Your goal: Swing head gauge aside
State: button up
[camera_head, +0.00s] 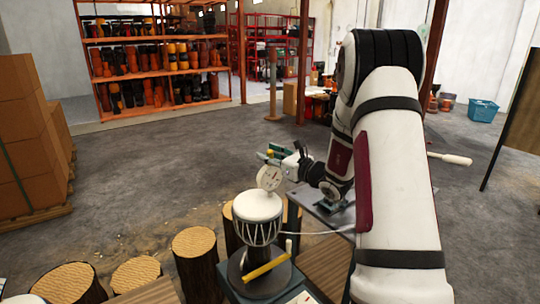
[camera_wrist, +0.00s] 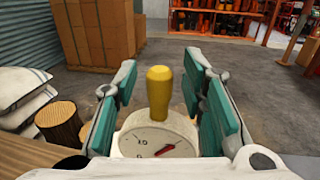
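The head gauge (camera_head: 270,177) has a round white dial and sits just above the pale head of a white goblet drum (camera_head: 257,207). In the wrist view the gauge dial (camera_wrist: 155,140) shows a red needle, and a yellow knob (camera_wrist: 160,92) stands upright at it. My gripper (camera_head: 275,154) is at the gauge's top in the head view. In the wrist view my gripper (camera_wrist: 161,68) has its teal-padded fingers apart on either side of the yellow knob, with a visible gap on both sides. The gauge's lower part is hidden in the wrist view.
A yellow bar (camera_head: 266,267) lies low in front of the drum. Log stumps (camera_head: 195,245) stand to the left. A grey table (camera_head: 325,208) is under my arm. Stacked cartons (camera_head: 25,145) are far left. Open floor lies behind the stumps.

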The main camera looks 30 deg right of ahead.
grip_shut()
